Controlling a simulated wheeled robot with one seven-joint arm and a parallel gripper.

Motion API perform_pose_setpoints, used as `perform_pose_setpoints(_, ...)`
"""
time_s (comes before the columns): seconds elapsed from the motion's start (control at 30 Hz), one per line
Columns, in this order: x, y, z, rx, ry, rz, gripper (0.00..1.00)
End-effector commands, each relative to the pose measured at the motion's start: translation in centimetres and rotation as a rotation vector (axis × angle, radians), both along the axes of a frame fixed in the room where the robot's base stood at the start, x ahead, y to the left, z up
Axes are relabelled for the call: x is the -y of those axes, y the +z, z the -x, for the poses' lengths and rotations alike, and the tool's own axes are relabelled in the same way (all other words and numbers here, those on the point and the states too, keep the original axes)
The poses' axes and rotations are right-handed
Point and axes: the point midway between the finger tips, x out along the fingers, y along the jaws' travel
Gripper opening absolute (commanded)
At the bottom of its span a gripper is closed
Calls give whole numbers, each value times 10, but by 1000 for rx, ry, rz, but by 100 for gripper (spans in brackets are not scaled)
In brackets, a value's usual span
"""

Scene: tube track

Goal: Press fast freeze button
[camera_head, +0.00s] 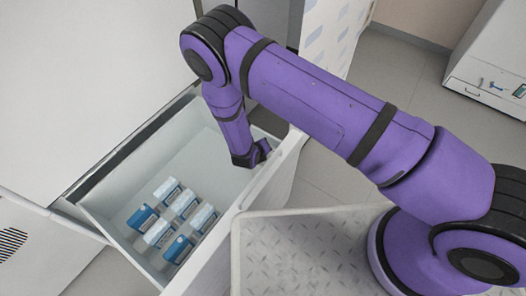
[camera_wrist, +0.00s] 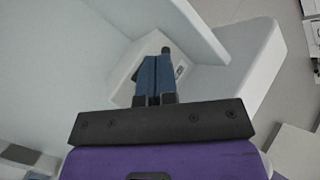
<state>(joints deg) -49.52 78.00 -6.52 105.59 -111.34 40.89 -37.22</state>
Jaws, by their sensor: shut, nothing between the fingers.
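My gripper (camera_head: 261,149) is down inside the open drawer (camera_head: 172,128), close to the inner face of its front wall at the right end. In the wrist view my gripper (camera_wrist: 156,62) is shut, its two blue fingers side by side with nothing between them. The fingers point at a white panel (camera_wrist: 122,72) on the wall. A small dark round knob (camera_wrist: 166,50), perhaps the fast freeze button, shows just beyond the fingertips. I cannot tell whether they touch it. A small marking (camera_wrist: 180,71) lies right of the fingers, too small to read. In the head view my gripper hides this spot.
Several white and blue boxes (camera_head: 173,211) stand in the drawer's near left part. The drawer's front wall (camera_head: 262,186) rises close beside my gripper. Bare drawer floor lies left of my gripper. A white appliance (camera_head: 490,62) stands at the far right.

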Motion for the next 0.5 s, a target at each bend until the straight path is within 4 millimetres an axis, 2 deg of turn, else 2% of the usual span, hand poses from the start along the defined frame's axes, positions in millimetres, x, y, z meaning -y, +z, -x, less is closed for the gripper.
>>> perform_pose_setpoints(0.5, 0, -6, 0, 0, 0, 0, 0)
